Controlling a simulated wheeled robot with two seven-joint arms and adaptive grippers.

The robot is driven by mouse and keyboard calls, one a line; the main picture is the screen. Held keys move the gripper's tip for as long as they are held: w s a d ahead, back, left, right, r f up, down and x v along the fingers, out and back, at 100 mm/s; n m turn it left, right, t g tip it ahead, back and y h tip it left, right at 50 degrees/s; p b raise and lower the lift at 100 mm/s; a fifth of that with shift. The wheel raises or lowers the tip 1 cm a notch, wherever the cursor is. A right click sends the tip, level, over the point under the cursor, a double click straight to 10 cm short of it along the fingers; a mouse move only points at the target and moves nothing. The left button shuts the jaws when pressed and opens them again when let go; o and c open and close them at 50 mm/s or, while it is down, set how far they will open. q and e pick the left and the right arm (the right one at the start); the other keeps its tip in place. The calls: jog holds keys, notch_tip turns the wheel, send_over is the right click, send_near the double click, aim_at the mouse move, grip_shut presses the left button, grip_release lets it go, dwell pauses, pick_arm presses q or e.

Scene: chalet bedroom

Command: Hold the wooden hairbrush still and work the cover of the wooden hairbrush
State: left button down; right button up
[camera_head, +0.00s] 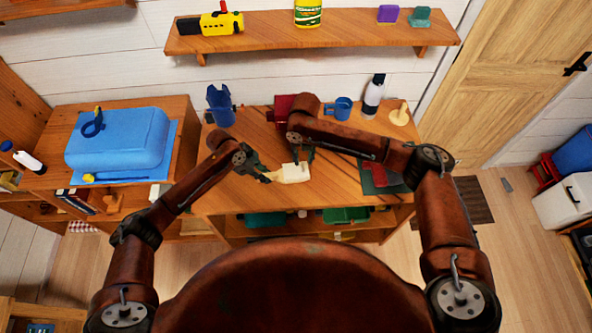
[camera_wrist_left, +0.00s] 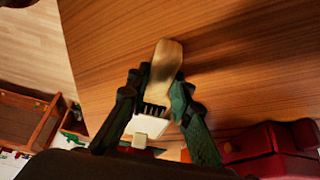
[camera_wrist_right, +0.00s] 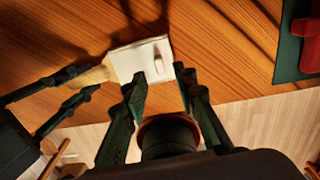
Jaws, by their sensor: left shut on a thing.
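The wooden hairbrush (camera_head: 272,175) is over the wooden table, with a pale handle (camera_wrist_left: 165,62) and dark bristles (camera_wrist_left: 155,110). A white cover (camera_head: 296,173) is at its head; in the right wrist view the cover (camera_wrist_right: 130,61) has a raised tab (camera_wrist_right: 159,66). The bristles show beside the cover in the left wrist view. My left gripper (camera_head: 265,178) is shut on the brush's handle part; its fingers (camera_wrist_left: 157,82) are on both sides. My right gripper (camera_head: 301,155) is open at the cover; its fingertips (camera_wrist_right: 161,77) are apart near the tab. Contact cannot be told.
A green mat (camera_head: 394,184) with a red object is right. The front left tabletop (camera_head: 232,193) is clear.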

aim_at(303, 166)
jog(key=shift+f, duration=2.4)
jog(key=shift+c, duration=0.4)
grip_shut()
